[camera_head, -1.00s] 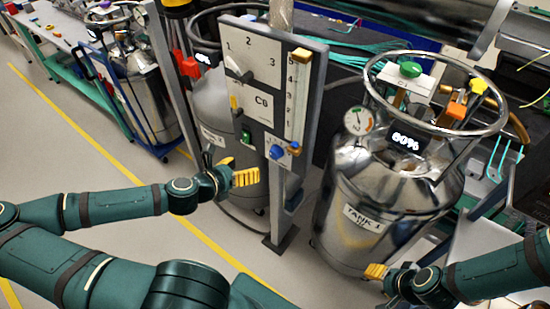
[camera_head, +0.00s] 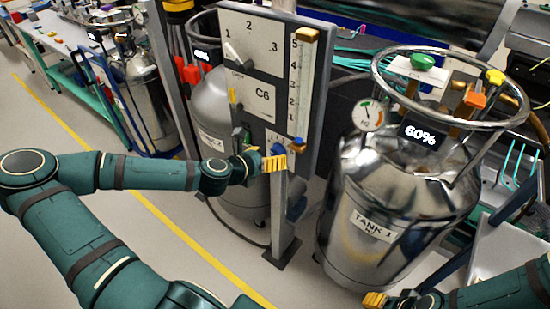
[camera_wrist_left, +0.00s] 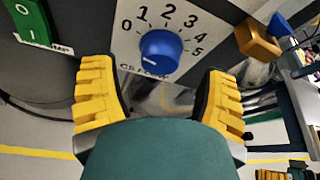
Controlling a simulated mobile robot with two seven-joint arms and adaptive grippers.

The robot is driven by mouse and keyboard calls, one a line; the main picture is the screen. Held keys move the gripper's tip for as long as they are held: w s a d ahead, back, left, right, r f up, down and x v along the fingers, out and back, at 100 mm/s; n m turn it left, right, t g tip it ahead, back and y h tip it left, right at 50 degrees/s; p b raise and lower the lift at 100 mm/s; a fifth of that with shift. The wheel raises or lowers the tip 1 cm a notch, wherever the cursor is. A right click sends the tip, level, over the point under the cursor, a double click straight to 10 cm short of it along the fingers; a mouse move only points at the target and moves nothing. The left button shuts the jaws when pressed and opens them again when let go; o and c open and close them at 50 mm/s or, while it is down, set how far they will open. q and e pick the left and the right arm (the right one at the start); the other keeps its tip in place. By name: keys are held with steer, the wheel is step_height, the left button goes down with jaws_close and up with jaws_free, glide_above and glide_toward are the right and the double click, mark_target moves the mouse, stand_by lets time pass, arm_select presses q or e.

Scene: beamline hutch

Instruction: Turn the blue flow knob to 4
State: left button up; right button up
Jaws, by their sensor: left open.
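The blue flow knob (camera_wrist_left: 160,51) sits on a white dial plate numbered 0 to 5 on the panel. A pale mark shows near its lower left edge, away from the 4, which is at the right. In the head view the knob (camera_head: 278,148) is partly hidden by my left gripper (camera_head: 273,163). In the left wrist view my left gripper (camera_wrist_left: 158,75) is open, its yellow fingers on either side below the knob, apart from it. My right gripper (camera_head: 375,299) is at the bottom edge of the head view, its opening unclear.
The grey panel (camera_head: 318,75) carries an upper lever dial and a vertical scale with an orange slider (camera_head: 307,34). A green switch (camera_wrist_left: 24,18) and an orange block (camera_wrist_left: 258,40) flank the knob. TANK 1 (camera_head: 395,190) stands to the right.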

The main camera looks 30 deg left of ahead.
arm_select(q)
steer(key=shift+x, duration=1.4)
steer(key=shift+s, duration=0.1)
steer(key=c, duration=1.2)
